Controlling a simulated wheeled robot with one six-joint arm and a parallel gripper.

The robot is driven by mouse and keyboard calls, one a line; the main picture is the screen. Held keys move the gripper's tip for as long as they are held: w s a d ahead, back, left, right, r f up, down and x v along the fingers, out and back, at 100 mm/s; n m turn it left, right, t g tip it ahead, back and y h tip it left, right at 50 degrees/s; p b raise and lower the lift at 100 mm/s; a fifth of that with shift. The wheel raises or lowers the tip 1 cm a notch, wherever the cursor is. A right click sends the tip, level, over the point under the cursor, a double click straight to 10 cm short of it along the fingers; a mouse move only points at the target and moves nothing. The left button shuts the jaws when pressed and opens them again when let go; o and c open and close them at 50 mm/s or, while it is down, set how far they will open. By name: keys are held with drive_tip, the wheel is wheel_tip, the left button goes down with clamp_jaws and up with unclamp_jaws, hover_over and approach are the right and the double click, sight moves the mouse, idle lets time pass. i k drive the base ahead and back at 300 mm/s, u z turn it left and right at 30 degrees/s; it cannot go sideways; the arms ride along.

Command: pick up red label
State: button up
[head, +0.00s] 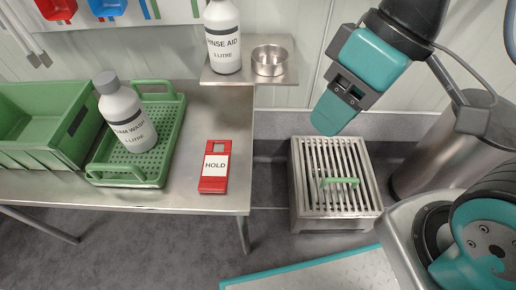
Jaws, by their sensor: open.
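The red label (213,186) lies flat near the right end of the steel table. It is a red tag with a white panel reading HOLD and a slot at its far end. My gripper (334,113) hangs to the right of the table, above and behind the slatted steel box. It is open and holds nothing that I can see. It is well apart from the label, to its right. One finger hides most of the other from this angle.
A green tray (169,113) with a grey-capped FOAM WASH bottle (126,118) stands left of the label. A green crate (40,153) is further left. A shelf (239,78) behind holds a RINSE AID bottle (222,40) and steel cup (269,61). The slatted box (335,180) is right.

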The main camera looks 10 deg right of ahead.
sight(215, 166)
drive_tip(key=z, duration=1)
drive_tip(key=k, duration=1.05)
drive_tip(key=u, duration=1.15)
drive_tip(key=i, duration=0.5)
drive_tip(key=u, duration=0.05)
